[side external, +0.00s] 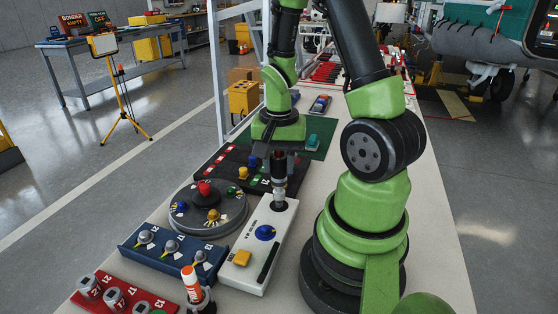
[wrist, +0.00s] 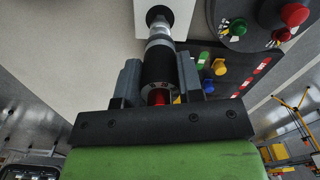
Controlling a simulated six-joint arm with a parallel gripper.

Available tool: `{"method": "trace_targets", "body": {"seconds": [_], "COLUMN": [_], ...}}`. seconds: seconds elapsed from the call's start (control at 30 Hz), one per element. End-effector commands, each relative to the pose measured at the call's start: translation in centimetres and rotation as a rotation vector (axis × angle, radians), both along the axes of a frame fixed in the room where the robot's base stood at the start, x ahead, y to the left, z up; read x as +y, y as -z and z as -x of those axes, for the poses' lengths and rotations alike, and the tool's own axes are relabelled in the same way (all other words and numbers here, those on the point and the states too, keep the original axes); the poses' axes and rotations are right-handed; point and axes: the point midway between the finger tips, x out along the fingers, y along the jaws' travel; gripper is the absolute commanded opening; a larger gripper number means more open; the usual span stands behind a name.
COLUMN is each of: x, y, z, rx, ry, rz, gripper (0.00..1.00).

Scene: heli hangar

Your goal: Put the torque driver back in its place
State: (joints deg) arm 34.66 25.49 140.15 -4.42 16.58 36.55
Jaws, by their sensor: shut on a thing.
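The torque driver, as I take the dark cylindrical tool with a silver lower part (side external: 279,186) to be, stands upright below my gripper (side external: 279,156). In the wrist view my gripper (wrist: 159,78) is shut on the torque driver's black body (wrist: 158,62), with a finger on each side. A bit of red shows at its near end. Its silver end points at a black round fitting (wrist: 158,14) on the end of the white box (side external: 262,228). I cannot tell whether it is seated there or just above.
The white box carries a blue knob (side external: 265,232) and a yellow button (side external: 242,257). Beside it are a round grey turntable (side external: 232,218), a blue rack (side external: 140,256) and a red rack (side external: 82,303). An orange-and-white cylinder (side external: 191,282) stands in front. A black board (side external: 210,166) lies behind.

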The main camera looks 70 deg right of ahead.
Motion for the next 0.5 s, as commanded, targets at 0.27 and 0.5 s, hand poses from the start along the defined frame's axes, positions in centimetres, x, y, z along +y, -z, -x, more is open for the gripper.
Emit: {"method": "trace_targets", "body": {"seconds": [0.27, 0.5], "x": [0.01, 0.01], "y": [0.03, 0.38], "z": [-0.02, -0.02], "rx": [0.000, 0.000], "ry": [0.000, -0.001], "rz": [0.000, 0.000], "gripper": [0.02, 0.02]}}
